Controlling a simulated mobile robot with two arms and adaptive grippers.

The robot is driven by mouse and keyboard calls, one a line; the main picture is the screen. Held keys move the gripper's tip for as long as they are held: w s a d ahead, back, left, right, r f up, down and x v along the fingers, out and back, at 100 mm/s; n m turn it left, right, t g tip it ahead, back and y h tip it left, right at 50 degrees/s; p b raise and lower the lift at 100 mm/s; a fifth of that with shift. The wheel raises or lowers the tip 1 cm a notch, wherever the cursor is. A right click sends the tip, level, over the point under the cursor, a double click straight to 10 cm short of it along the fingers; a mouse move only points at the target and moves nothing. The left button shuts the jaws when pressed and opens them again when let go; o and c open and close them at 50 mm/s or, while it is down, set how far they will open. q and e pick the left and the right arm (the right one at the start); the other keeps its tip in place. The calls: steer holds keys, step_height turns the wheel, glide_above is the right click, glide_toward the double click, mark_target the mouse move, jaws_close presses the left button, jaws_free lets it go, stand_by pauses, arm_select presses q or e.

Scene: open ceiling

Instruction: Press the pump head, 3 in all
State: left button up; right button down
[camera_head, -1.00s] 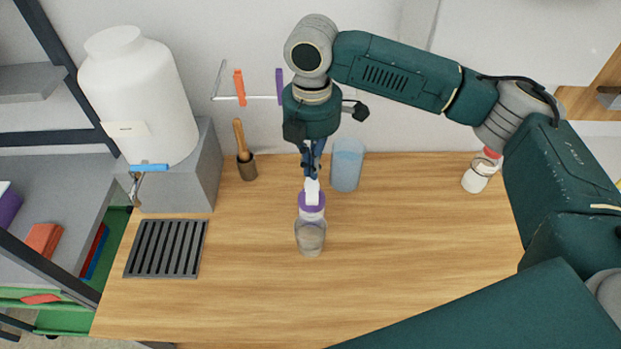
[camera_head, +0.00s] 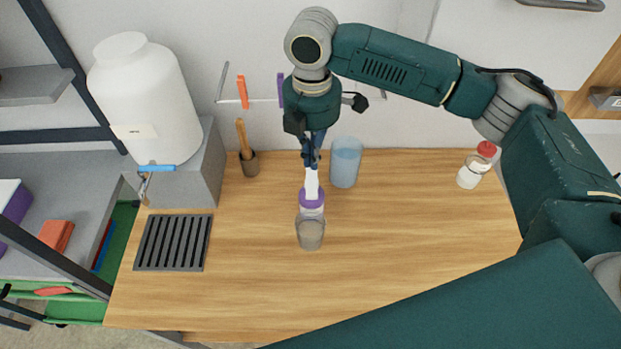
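A pump bottle (camera_head: 311,233) stands upright on the wooden table, with a clear body, a purple collar (camera_head: 312,199) and a white pump head (camera_head: 312,182). My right gripper (camera_head: 311,164) points down directly above the pump head, its dark fingers close together with nothing visible between them. The fingertips are at or just over the top of the head; I cannot tell whether they touch. My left gripper is not in view.
A blue cup (camera_head: 345,163) stands close behind and right of the bottle. A red-capped jar (camera_head: 474,170) is farther right. The front table is clear.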

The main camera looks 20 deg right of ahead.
stand_by(0.4)
steer(key=shift+f, duration=1.9)
steer(key=shift+r+p, duration=1.95)
steer(key=shift+p, duration=0.55)
steer(key=shift+f, duration=0.15)
